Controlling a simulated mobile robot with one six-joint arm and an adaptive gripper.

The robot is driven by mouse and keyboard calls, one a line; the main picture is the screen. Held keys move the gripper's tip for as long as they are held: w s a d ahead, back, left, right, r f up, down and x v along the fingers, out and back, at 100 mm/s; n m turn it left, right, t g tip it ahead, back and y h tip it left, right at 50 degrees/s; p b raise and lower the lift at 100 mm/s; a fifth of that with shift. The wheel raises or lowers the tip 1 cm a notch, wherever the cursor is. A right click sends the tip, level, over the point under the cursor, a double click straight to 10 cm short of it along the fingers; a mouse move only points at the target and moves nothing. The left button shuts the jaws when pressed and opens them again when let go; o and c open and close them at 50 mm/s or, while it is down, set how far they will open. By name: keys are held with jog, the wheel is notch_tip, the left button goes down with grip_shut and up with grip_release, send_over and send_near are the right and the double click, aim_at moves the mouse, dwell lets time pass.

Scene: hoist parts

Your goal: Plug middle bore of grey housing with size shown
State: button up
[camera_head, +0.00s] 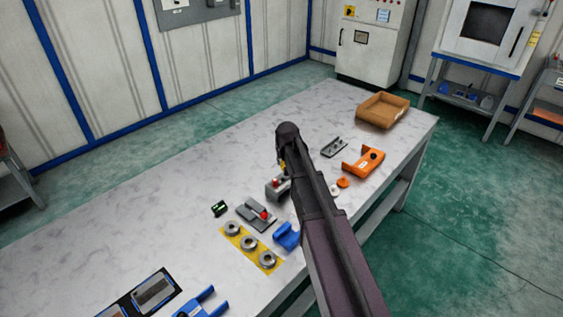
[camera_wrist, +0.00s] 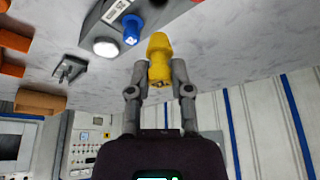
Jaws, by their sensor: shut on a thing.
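My gripper (camera_wrist: 159,82) is shut on a yellow stepped plug (camera_wrist: 159,50), which it holds above the table; the yellow also shows in the head view (camera_head: 282,164) below the wrist. The grey housing (camera_head: 272,191) stands on the table just below my gripper, partly hidden by my arm, with a red part on it. In the wrist view a grey body with a label (camera_wrist: 116,11) carries a blue plug (camera_wrist: 132,29) and a white round part (camera_wrist: 105,47). Its middle bore is not clearly visible. A small dark display (camera_head: 219,209) has green marks too small to read.
A grey plate with a red knob (camera_head: 257,216), a yellow strip with grey rings (camera_head: 230,243) and a blue bracket (camera_head: 287,237) lie near the housing. An orange bracket (camera_head: 357,167), a dark grey part (camera_head: 334,147) and a brown tray (camera_head: 367,115) lie rightward.

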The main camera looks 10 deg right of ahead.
jog(key=b, duration=0.4)
send_over(283, 178)
jog(key=s, duration=0.1)
jog(key=shift+s+f, duration=0.15)
jog(key=shift+f, duration=2.2)
jog(key=shift+f+b, duration=1.15)
jog(key=shift+b, duration=0.1)
dwell(3.8)
